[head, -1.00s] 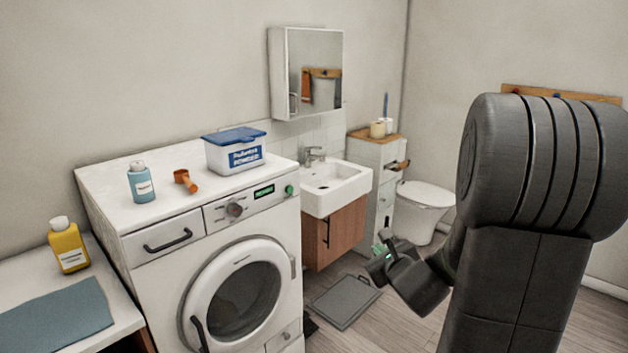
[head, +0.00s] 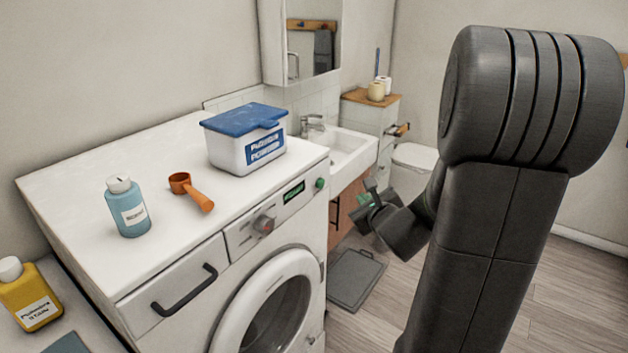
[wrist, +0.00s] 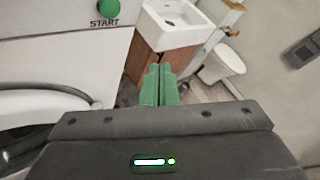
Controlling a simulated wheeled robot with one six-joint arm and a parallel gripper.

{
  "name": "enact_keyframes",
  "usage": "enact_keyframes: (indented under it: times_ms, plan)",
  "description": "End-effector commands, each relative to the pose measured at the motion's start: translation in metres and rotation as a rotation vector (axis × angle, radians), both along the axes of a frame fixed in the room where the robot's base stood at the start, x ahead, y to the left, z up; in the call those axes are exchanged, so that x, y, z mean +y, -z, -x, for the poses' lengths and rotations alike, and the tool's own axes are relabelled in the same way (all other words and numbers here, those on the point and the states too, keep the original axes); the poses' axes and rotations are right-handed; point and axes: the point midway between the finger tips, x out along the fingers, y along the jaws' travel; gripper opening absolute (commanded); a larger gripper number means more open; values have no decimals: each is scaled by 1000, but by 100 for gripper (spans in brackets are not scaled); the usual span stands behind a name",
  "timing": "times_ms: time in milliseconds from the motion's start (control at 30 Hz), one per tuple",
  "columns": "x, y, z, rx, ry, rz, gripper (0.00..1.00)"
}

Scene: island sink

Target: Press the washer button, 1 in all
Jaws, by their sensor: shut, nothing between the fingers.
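The washer (head: 180,285) is white, with its control panel on the front below the top edge. The green round button (head: 319,183) sits at the panel's right end, beside a small green-lit display (head: 293,193) and a knob (head: 264,224). In the wrist view the green button (wrist: 108,8) shows at the top, left of centre, above the word START. My gripper (head: 366,192) is to the right of the button in the head view, apart from the washer. In the wrist view its green fingers (wrist: 159,84) are together and empty, lower and to the right of the button.
On the washer top stand a blue bottle (head: 128,208), an orange scoop (head: 191,192) and a powder box (head: 246,142). A sink (head: 350,150) is beyond the washer. A grey mat (head: 355,279) lies on the floor. A yellow bottle (head: 28,296) stands at left.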

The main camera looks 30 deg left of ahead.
Motion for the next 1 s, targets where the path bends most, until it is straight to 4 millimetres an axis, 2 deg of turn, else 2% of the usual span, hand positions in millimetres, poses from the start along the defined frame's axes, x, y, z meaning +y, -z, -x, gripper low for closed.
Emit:
enact_keyframes:
  times_ms: [333, 467, 1000]
  plan:
    - [1, 0, 0, 0, 0, 0, 0]
    - [7, 0, -1, -1, -1, 0, 0]
    - [76, 3, -6, -2, -2, 0, 0]
